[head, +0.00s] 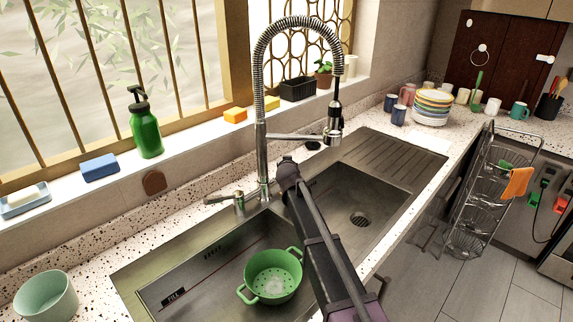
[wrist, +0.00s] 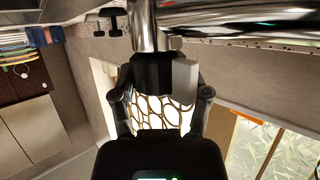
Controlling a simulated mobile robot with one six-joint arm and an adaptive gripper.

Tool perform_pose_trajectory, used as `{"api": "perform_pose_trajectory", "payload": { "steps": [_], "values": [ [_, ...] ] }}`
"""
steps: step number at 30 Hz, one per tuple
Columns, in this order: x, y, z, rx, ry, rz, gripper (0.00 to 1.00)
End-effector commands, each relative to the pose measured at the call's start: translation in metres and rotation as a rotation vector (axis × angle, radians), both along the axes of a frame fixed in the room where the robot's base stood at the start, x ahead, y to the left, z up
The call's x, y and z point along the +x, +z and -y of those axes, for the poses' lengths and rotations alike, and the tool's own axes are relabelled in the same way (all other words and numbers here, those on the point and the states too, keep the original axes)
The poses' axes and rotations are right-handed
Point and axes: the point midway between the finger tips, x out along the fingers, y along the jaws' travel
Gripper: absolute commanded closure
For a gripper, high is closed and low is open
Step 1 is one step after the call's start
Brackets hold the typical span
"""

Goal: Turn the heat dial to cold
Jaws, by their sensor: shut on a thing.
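The chrome faucet (head: 262,165) with a spring hose stands behind the sink in the head view. A small tap with a lever (head: 224,198) is at its left. No marked hot or cold scale is readable. My gripper (wrist: 166,72) is shut in the wrist view, its pads against a chrome part (wrist: 143,28). I cannot tell whether this part is the heat dial. In the head view my gripper (head: 289,172) is just right of the faucet's column, and its fingertips are hidden.
The double steel sink (head: 330,215) lies below, with a green colander (head: 272,277) in the left basin. A green soap bottle (head: 145,125) and sponges stand on the sill. Stacked plates (head: 431,108) and cups are at the right. A pale green bowl (head: 46,297) is at the front left.

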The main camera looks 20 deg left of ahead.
Motion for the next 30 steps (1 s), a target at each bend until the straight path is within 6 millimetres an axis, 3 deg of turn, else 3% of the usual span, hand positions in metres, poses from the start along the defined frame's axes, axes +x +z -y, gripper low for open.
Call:
{"api": "perform_pose_trajectory", "payload": {
  "steps": [21, 22, 24, 30],
  "values": [
    [0.0036, 0.0005, 0.0005, 0.0, -0.004, 0.002, 0.87],
    [0.0036, 0.0005, 0.0005, 0.0, -0.004, 0.002, 0.31],
    [0.0033, 0.0004, 0.0005, 0.0, -0.004, 0.002, 0.1],
    [0.0016, 0.0002, 0.0003, -0.001, -0.003, 0.001, 0.07]
  ]
}}
